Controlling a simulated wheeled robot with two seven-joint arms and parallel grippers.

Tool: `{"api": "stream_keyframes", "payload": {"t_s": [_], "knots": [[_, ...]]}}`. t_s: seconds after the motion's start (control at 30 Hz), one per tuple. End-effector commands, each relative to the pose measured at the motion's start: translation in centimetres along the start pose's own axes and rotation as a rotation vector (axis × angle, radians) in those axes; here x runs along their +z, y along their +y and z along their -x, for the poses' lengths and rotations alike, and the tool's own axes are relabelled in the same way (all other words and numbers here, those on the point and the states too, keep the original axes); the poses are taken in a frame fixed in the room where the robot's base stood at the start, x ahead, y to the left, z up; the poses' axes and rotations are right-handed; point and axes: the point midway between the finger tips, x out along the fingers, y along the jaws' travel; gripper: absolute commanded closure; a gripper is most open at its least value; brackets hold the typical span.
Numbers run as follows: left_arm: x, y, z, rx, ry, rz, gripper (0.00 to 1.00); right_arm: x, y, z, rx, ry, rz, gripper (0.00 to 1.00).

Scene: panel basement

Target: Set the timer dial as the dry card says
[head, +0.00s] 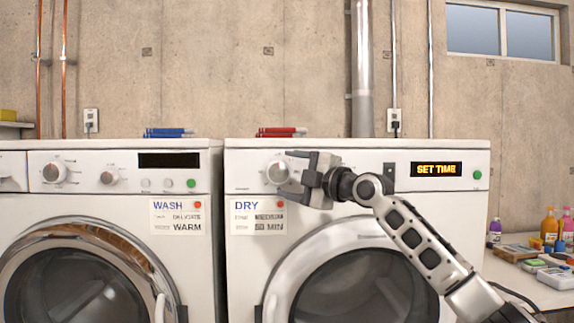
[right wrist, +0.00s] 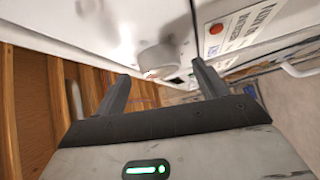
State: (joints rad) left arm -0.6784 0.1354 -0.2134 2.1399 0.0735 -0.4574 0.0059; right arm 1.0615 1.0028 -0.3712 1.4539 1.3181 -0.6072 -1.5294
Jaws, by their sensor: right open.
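The white dryer (head: 400,158) stands on the right in the head view. Its round silver timer dial (head: 277,172) is on the panel's left, and the dial also shows in the right wrist view (right wrist: 158,60). The dry card (head: 257,217) hangs below the dial; it reads DRY, with a line ending in MIN whose number is blurred. The display (head: 436,169) reads SET TIME. My right gripper (head: 290,174) is open, its fingers pointing at the dial and very close to it. Contact cannot be told. My left gripper is out of view.
The washer (head: 120,152) with its wash card (head: 177,217) stands to the left. Red (head: 281,132) and blue (head: 168,132) items lie on the machine tops. A table with bottles (head: 550,226) is at right. The dryer door (head: 365,270) is below my right arm.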

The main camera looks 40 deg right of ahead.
Motion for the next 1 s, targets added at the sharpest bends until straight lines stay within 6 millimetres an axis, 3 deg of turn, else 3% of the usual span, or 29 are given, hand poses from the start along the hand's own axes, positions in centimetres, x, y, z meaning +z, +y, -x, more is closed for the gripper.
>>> {"api": "stream_keyframes", "payload": {"t_s": [0.2, 0.47, 0.63, 1.0], "knots": [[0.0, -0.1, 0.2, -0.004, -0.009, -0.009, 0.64, -0.1, 0.0, -1.6, 0.0, 0.001, -0.001, 0.28], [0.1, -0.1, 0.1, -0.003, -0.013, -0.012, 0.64, 0.0, -0.1, -1.6, 0.0, 0.0, 0.0, 0.28], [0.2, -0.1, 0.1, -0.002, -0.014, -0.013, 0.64, 0.0, -0.1, -1.6, 0.0, 0.0, 0.0, 0.72], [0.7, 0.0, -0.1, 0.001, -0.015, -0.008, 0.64, 0.1, -0.4, -1.6, 0.027, 0.003, -0.029, 0.72]]}}
